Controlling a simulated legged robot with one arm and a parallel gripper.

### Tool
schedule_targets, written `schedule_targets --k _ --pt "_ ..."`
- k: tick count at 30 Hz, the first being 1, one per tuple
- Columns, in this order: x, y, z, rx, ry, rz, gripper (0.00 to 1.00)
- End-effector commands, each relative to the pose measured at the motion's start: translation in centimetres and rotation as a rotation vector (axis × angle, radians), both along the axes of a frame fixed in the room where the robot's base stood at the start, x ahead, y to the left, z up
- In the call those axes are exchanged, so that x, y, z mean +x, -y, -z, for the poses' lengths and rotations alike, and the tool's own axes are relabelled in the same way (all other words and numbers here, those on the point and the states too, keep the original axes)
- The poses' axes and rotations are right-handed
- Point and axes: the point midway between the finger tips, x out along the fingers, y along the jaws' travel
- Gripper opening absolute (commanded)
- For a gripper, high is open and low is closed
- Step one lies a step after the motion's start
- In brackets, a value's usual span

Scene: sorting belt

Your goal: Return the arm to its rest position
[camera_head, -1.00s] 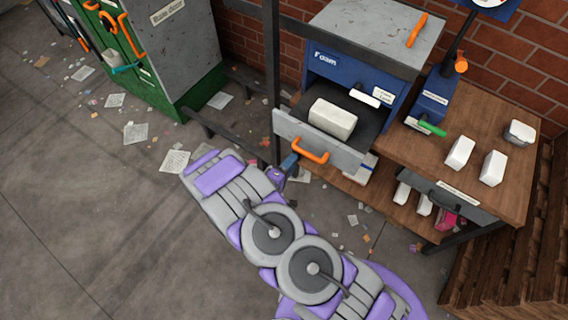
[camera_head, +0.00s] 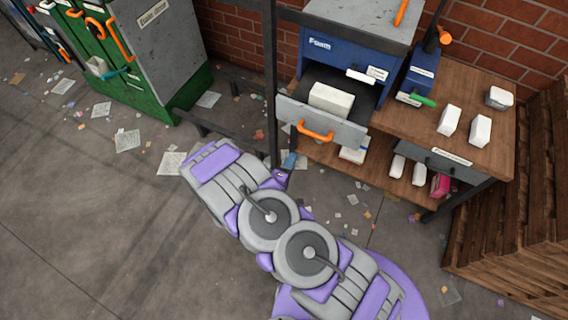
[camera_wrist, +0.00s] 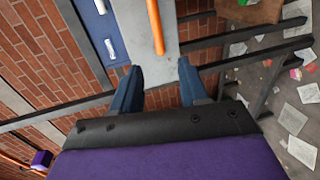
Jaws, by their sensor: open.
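My purple and grey arm is folded across the lower middle of the head view. My gripper shows only as a small blue tip (camera_head: 289,161) beyond the arm, just below the orange-handled drawer (camera_head: 325,124); whether they touch cannot be told. In the wrist view my gripper (camera_wrist: 158,68) has its two blue fingers wide apart with nothing held between them. Beyond them are a grey surface with an orange bar (camera_wrist: 155,25), dark rails and a brick wall.
The blue Foam machine (camera_head: 345,48) has its drawer pulled out with a white block (camera_head: 331,98) inside. A wooden bench (camera_head: 405,122) with white blocks stands at right. A green cabinet (camera_head: 130,85) is at left. A black post (camera_head: 270,90) rises beside the drawer. Open floor lies at left.

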Motion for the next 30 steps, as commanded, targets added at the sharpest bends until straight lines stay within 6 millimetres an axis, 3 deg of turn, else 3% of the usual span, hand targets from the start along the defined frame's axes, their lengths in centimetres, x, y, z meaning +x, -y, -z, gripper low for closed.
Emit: schedule_targets --k 14,23,30 --pt "0.3 -1.5 0.4 0.040 -0.023 0.014 0.44" --pt "2.2 -3.9 -0.3 0.467 -0.217 0.116 0.44" --pt "3.0 -7.4 -3.5 0.792 -0.389 0.178 0.44"
